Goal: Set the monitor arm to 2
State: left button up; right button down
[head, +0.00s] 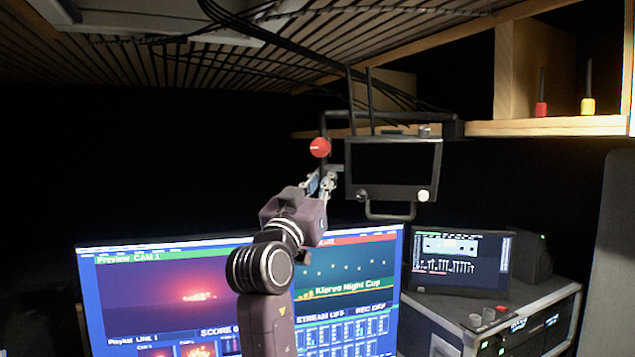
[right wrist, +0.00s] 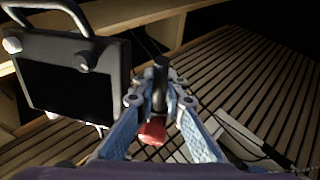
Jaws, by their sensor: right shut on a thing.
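The monitor arm (head: 324,125) is a dark bent tube ending at the shelf edge in the head view. A small monitor (head: 393,165) with a dark screen and a handle below is beside its drop tube. A red knob (head: 320,148) sits on the tube. My right gripper (head: 326,180) is just under the knob. In the right wrist view, its fingers (right wrist: 160,98) are shut on the dark tube (right wrist: 160,72), with the red knob (right wrist: 151,133) beside them. The monitor (right wrist: 68,85) is left of the fingers there. I see no number marks. My left gripper is not in view.
A large lit screen (head: 170,290) stands behind my right arm. A smaller screen (head: 462,262) stands on a rack case (head: 545,310) at right. A wooden shelf (head: 560,126) holds a red and a yellow-handled tool. Cables hang under the slatted ceiling (head: 350,60).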

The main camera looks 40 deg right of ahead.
jog(key=shift+n+t+y, duration=0.5)
jog(key=shift+t, duration=0.4)
jog(key=s, duration=0.2)
jog(key=s+a, duration=0.1)
jog(key=s, duration=0.4)
jog(key=shift+a, duration=0.25)
jog(key=c, duration=2)
grip_release()
jog(key=shift+o, duration=0.2)
jog(key=shift+a, duration=0.1)
send_near(348, 171)
jog(key=shift+v, duration=0.85)
jog(key=shift+f, duration=0.1)
